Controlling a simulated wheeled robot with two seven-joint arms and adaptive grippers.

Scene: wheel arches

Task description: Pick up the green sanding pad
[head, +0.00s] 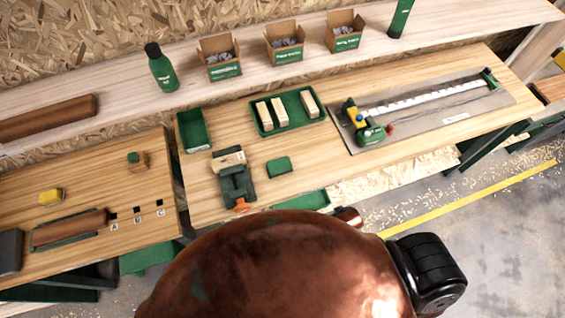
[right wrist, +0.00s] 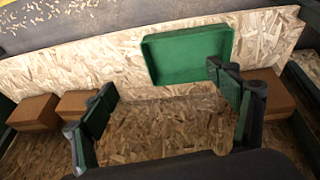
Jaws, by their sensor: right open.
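The green sanding pad appears to be the small, rounded green block (head: 279,166) lying flat on the middle workbench in the head view, near its front edge. It lies right of a dark green tool with a pale block and an orange part (head: 236,183). The pad is not seen in the right wrist view. There my right gripper (right wrist: 162,82) is open, its two dark green fingers wide apart with nothing between them. It faces a chipboard surface and a green tray (right wrist: 187,80). My left gripper is in neither view.
A green tray with pale blocks (head: 259,127) and an empty green bin (head: 194,131) stand behind the pad. A jig with a ruler (head: 440,98) lies to the right. A large copper-brown rounded shape hides the lower middle of the head view. Brown boxes (right wrist: 32,113) flank my right gripper.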

